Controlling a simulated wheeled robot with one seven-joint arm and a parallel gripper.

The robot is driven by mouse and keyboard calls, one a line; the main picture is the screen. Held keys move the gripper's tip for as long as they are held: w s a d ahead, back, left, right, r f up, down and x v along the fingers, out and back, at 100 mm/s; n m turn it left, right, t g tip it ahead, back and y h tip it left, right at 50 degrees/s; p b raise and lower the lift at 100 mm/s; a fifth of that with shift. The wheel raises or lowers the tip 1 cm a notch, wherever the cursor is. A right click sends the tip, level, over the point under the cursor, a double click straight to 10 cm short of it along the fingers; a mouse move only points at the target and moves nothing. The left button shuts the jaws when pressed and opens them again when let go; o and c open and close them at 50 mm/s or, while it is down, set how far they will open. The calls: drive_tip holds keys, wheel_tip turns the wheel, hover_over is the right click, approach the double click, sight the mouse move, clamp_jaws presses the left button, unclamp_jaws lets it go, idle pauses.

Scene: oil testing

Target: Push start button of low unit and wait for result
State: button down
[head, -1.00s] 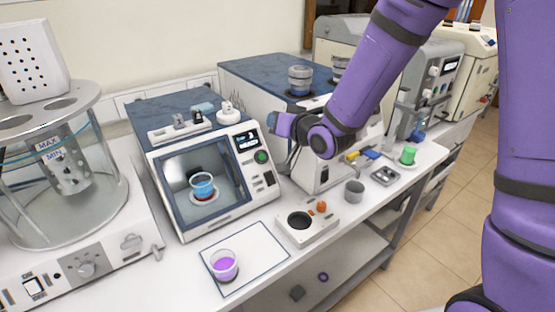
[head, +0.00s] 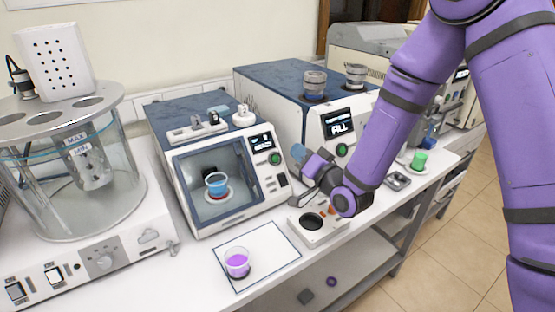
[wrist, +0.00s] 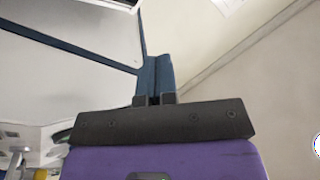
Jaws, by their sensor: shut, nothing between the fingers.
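The low unit (head: 243,208) is a white box with a blue top and a windowed chamber. A cup (head: 216,183) with blue and red colouring sits behind its window. Its small screen (head: 261,141) seems to read READY. Its round green button (head: 275,158) is below the screen and unobstructed. My gripper (head: 298,153) is shut and empty, just right of the button at about its height; a gap shows in the picture, but depth is hard to judge. In the wrist view, the blue fingers (wrist: 155,78) are together, with a pale panel behind.
The taller unit (head: 275,82) stands behind right, its screen (head: 337,123) seeming to read FILL. A cup of purple liquid (head: 237,263) stands on the outlined mat (head: 282,251). A small white device (head: 318,238) is below my gripper. A glass bath (head: 60,200) is at left.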

drive_tip(key=shift+w+a+f, duration=0.65)
drive_tip(key=shift+w+f, duration=0.25)
drive_tip(key=shift+w, duration=0.05)
drive_tip(key=shift+w+a+f, duration=0.7)
drive_tip(key=shift+w+f, duration=0.15)
drive_tip(key=shift+w, duration=0.15)
drive_tip(key=shift+w+a+f, duration=0.65)
drive_tip(key=shift+w+f, duration=0.25)
drive_tip(key=shift+w, duration=0.05)
drive_tip(key=shift+w, duration=0.1)
drive_tip(key=shift+w+a+f, duration=0.15)
drive_tip(key=shift+w+f, duration=0.05)
drive_tip(key=shift+f, duration=0.05)
drive_tip(key=shift+w+a+f, duration=0.2)
drive_tip(key=shift+w, duration=0.05)
idle(1.1)
idle(0.3)
drive_tip(key=shift+s+d+r, duration=0.4)
drive_tip(key=shift+s+r, duration=0.05)
drive_tip(key=shift+s, duration=0.1)
drive_tip(key=shift+r, duration=0.1)
drive_tip(key=shift+s+d+r, duration=0.55)
drive_tip(key=shift+s+r, duration=0.2)
drive_tip(key=shift+s, duration=0.1)
drive_tip(key=shift+s+d+r, duration=0.55)
drive_tip(key=shift+s+r, duration=0.15)
drive_tip(key=shift+s, duration=0.1)
